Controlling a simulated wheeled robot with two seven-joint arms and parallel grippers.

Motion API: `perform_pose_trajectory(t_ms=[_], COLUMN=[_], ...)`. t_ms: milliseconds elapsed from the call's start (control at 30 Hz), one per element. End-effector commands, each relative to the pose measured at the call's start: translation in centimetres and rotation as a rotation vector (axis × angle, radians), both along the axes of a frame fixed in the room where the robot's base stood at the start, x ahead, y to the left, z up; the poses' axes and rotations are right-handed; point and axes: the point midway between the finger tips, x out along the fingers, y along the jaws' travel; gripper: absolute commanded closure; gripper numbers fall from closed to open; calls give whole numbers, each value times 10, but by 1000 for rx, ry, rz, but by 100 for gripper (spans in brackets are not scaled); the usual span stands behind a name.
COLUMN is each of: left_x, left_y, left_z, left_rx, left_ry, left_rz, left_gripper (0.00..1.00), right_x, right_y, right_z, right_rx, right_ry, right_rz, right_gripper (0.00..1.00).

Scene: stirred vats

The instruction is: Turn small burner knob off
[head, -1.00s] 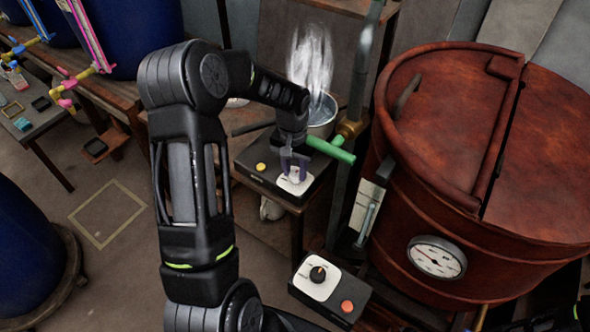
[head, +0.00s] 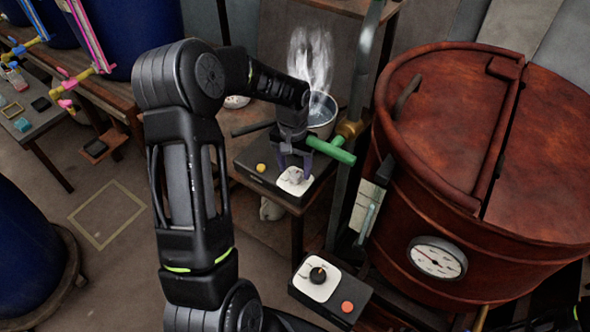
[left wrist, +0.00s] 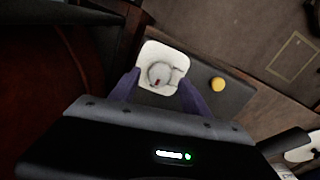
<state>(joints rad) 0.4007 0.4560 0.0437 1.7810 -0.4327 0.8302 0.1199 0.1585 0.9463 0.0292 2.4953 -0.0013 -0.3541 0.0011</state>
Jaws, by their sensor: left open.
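The small burner knob (head: 296,178) is a grey round knob on a white plate on top of a dark control box. In the left wrist view the knob (left wrist: 160,74) shows a small red mark on its side nearest the gripper body. My left gripper (head: 294,172) is open, pointing down over the knob. Its two purple fingers (left wrist: 158,90) are spread to either side of the knob with visible gaps. I cannot tell how far down the fingertips reach.
A yellow button (head: 261,167) sits beside the knob plate. A steaming pot (head: 322,112) and a green-handled valve (head: 330,150) stand close behind. The large copper vat (head: 430,200) is at right. A second box with a black knob (head: 317,274) and red button is lower.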

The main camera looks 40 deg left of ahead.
Motion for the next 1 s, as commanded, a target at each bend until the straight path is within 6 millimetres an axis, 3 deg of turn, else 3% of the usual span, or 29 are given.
perform_pose_trajectory(t_ms=[200,400,1000], left_x=[1,0,0], left_y=[2,2,2], left_z=[36,59,62], left_rx=[1,0,-1], left_ry=[-6,-3,-1], left_rz=[1,0,1], left_gripper=[45,45,45], right_x=[0,0,0], right_y=[0,0,0], right_z=[-5,-7,-7], right_rx=[0,0,0], right_ry=[0,-1,-1], right_rz=[0,0,0], right_gripper=[64,64,64])
